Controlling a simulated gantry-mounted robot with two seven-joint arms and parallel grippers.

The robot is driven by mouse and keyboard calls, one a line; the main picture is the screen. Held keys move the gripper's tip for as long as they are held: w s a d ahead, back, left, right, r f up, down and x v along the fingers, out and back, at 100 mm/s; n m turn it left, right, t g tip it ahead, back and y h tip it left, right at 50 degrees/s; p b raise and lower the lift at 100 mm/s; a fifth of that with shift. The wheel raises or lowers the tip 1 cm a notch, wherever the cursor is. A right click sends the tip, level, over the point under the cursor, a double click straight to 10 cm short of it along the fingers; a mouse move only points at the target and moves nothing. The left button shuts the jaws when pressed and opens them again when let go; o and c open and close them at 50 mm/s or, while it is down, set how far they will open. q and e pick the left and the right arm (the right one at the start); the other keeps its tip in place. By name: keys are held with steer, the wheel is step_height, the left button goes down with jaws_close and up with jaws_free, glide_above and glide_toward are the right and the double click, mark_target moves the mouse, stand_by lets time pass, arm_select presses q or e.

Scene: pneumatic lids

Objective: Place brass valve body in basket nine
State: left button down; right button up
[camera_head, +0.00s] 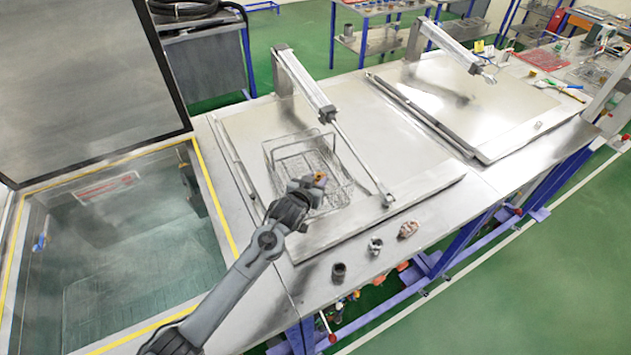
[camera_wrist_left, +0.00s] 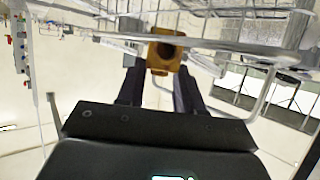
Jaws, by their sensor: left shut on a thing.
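The brass valve body (camera_wrist_left: 165,50) is a small orange-brown piece with a dark round opening. My left gripper (camera_wrist_left: 160,75) is shut on it, with one dark finger on each side. In the head view the valve body (camera_head: 320,178) shows at the tip of my left gripper (camera_head: 310,184), at the near side of a wire basket (camera_head: 283,150). The basket stands on the left metal lid. From these views I cannot tell whether the piece is above the basket or still outside its rim. Any number on the basket is not readable. My right gripper is not in view.
An open tank (camera_head: 205,190) with a yellow edge lies at the left. A pneumatic cylinder (camera_head: 305,85) with its rod slants across the left lid (camera_head: 400,135), close to the basket. A dark cylinder (camera_head: 339,272), a metal fitting (camera_head: 375,246) and a reddish part (camera_head: 408,229) stand along the front ledge.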

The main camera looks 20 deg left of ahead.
arm_select(q)
steer(key=shift+f, duration=0.35)
steer(key=c, duration=0.7)
jaws_free()
steer(key=shift+f, duration=0.1)
steer(key=shift+c, duration=0.2)
steer(key=shift+r, duration=0.5)
steer(key=v, duration=1.2)
steer(key=s+f+g, duration=0.3)
steer(key=s+f, duration=0.1)
steer(key=s, duration=0.6)
steer(key=s+f+m+g, duration=0.1)
steer(key=s+f+g, duration=0.2)
steer(key=s, duration=0.8)
steer(key=s+f+m+g, duration=0.1)
steer(key=s+f+g, duration=0.2)
steer(key=s+f, duration=0.3)
steer(key=s, duration=0.5)
steer(key=shift+s+d+g+b, duration=0.25)
steer(key=shift+d+g+b, duration=0.05)
steer(key=shift+d+g, duration=0.1)
